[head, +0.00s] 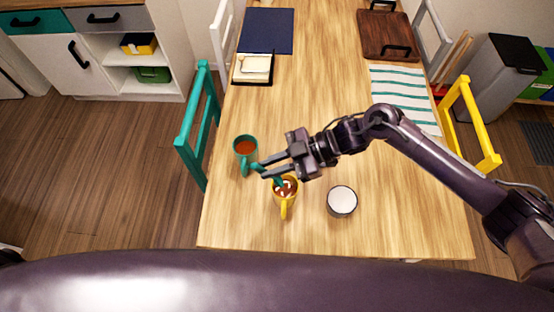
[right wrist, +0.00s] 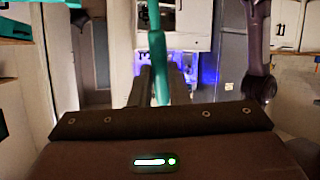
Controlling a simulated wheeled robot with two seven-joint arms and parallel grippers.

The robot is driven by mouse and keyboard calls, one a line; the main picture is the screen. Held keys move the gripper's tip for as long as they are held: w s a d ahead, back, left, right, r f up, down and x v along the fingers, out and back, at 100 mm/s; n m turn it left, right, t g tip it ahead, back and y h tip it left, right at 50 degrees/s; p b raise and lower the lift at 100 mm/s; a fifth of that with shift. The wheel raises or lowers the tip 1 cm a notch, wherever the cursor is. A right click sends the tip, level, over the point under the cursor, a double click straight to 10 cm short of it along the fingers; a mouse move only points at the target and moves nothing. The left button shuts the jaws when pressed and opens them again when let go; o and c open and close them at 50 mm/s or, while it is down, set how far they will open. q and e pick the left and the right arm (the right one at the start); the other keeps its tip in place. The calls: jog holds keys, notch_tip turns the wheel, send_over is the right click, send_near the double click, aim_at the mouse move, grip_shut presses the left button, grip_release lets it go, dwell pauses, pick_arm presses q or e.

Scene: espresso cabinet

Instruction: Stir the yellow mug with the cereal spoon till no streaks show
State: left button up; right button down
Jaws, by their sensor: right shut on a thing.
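The yellow mug (head: 284,203) stands upright on the wooden table, its handle toward the near edge. Its brown drink shows white streaks on the surface. My right gripper (head: 264,172) is shut on the teal cereal spoon (head: 279,181) just above and to the left of the mug's far rim. The spoon's lower end goes down into the mug, and its bowl is hidden. In the right wrist view the spoon's handle (right wrist: 157,60) stands up between the fingers (right wrist: 150,88). My left gripper is not in view.
A teal mug (head: 245,153) with reddish-brown contents stands left of the gripper. A white-topped round container (head: 342,200) stands to the right. A striped cloth (head: 403,95), dark tray (head: 387,35), box (head: 253,69) and navy mat (head: 266,30) lie farther back. The middle of the table is clear.

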aim_at(281, 182)
jog(key=shift+s+a+f+b, duration=0.2)
jog(key=shift+a+f+b, duration=0.1)
jog(key=shift+f, duration=0.2)
jog(key=shift+s+a+f+b, duration=0.15)
jog(key=shift+a+f, duration=0.15)
jog(key=shift+f, duration=0.15)
jog(key=d+f+b, duration=0.1)
jog(key=f+b, duration=0.2)
jog(key=w+d+f+b, duration=0.1)
jog(key=f+b, duration=0.2)
jog(key=w+d+f+b, duration=0.1)
jog(key=f+b, duration=0.2)
jog(key=shift+d, duration=0.25)
